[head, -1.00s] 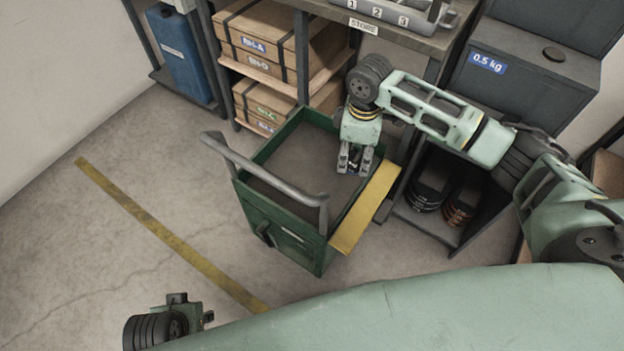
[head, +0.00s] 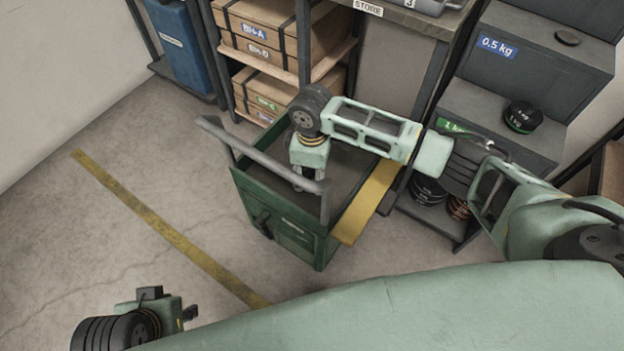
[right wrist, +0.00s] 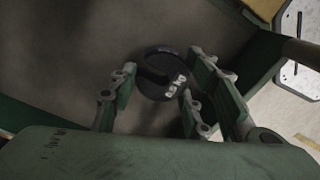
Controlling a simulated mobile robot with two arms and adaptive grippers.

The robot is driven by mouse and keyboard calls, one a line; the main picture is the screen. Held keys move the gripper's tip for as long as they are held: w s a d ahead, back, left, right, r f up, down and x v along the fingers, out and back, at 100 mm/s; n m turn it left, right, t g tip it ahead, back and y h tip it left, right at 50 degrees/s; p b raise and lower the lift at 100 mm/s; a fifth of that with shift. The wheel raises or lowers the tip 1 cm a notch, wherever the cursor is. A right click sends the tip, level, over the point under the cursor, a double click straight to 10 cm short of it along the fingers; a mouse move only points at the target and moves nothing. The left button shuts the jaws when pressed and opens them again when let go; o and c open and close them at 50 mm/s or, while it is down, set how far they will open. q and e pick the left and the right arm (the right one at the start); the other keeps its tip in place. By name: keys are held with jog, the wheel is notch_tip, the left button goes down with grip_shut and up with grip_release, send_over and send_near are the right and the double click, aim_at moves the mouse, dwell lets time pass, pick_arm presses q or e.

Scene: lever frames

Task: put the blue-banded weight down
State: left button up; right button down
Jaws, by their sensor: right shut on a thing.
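My right gripper (head: 305,183) is inside the outline of the green cart (head: 262,200), behind its grey handle. In the right wrist view its fingers (right wrist: 160,95) are shut on a dark round weight (right wrist: 158,62) with small pale markings, over the cart's dark floor. The blue band cannot be made out there, and the weight is hidden in the head view. I cannot tell whether the weight touches the floor. My left gripper (head: 188,313) is at the lower left, away from the cart; its jaw state is unclear.
The cart's handle (head: 262,157) is close to my right gripper, and a yellow strip (head: 368,205) runs along its right side. To the right is a stepped grey rack (head: 545,65) with a green-banded weight (head: 521,117). Wooden boxes (head: 270,60) fill shelves behind. Floor at left is clear.

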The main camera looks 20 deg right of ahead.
jog(key=shift+f, duration=1.05)
pick_arm(q)
jog(key=shift+w+f, duration=0.3)
jog(key=shift+w, duration=0.1)
pick_arm(e)
jog(key=shift+f, duration=0.1)
jog(key=c, duration=1)
grip_release()
pick_arm(q)
jog(key=shift+s, duration=0.15)
